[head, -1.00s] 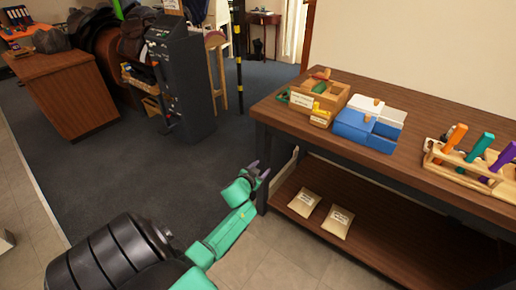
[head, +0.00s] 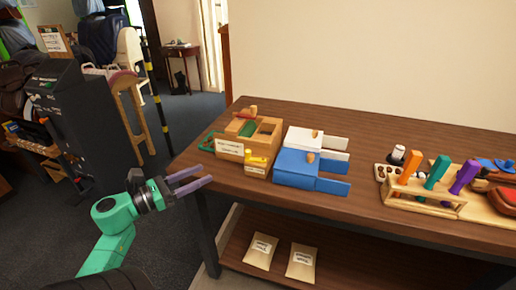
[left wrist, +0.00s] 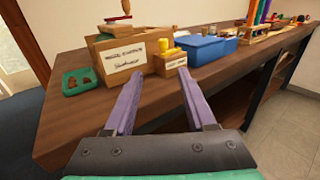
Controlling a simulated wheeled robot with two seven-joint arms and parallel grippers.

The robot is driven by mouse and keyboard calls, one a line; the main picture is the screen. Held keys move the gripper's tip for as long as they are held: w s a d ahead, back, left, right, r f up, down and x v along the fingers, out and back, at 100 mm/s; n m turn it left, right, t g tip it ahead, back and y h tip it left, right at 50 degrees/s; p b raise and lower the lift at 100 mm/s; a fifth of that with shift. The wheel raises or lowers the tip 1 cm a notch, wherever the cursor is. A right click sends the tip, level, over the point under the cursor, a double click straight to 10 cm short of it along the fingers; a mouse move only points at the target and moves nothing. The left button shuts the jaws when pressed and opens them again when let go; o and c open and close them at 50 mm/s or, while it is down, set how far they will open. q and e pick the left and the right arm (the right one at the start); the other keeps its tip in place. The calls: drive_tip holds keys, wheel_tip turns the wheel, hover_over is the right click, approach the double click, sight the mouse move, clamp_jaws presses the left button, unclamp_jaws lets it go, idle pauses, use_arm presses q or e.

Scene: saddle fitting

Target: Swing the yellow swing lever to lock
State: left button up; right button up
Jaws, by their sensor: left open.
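The yellow swing lever (head: 257,158) sits on a small labelled wooden block at the front of a wooden box (head: 231,148), near the bench's left end. It also shows in the left wrist view (left wrist: 167,48), just beyond my fingertips and between them. My left gripper (head: 190,179) is open and empty, at the left edge of the bench, left of the lever and apart from it. In the left wrist view its two purple fingers (left wrist: 156,82) point toward the lever block. The lever's exact angle is too small to tell. My right gripper is not in view.
Blue and white boxes (head: 293,168) with panels sticking out stand right of the wooden box. A green tray (left wrist: 77,80) lies to its left. A rack with coloured handles (head: 424,196) stands farther right. The bench front (head: 340,204) is bare. Two packets lie on the lower shelf.

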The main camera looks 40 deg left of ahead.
use_arm(q)
drive_tip(key=p+x, duration=0.1)
drive_tip(key=x, duration=0.3)
drive_tip(key=p+x, duration=0.1)
drive_tip(key=x, duration=0.3)
drive_tip(key=p+x, duration=0.1)
drive_tip(key=x, duration=0.4)
drive_tip(key=shift+d+r, duration=0.35)
drive_tip(key=shift+w+d+f, duration=0.1)
drive_tip(key=shift+w, duration=0.2)
clamp_jaws()
drive_tip(key=shift+f, duration=0.15)
drive_tip(key=h+b, duration=0.1)
drive_tip(key=b, duration=0.1)
drive_tip(key=m+h+b, duration=0.1)
drive_tip(key=b, duration=0.1)
drive_tip(key=w+m+g+h+b, duration=0.1)
drive_tip(key=b, duration=0.1)
drive_tip(key=shift+a+f+b, duration=0.3)
drive_tip(key=shift+a+b, duration=0.05)
drive_tip(key=shift+a, duration=0.05)
drive_tip(key=shift+r, duration=0.45)
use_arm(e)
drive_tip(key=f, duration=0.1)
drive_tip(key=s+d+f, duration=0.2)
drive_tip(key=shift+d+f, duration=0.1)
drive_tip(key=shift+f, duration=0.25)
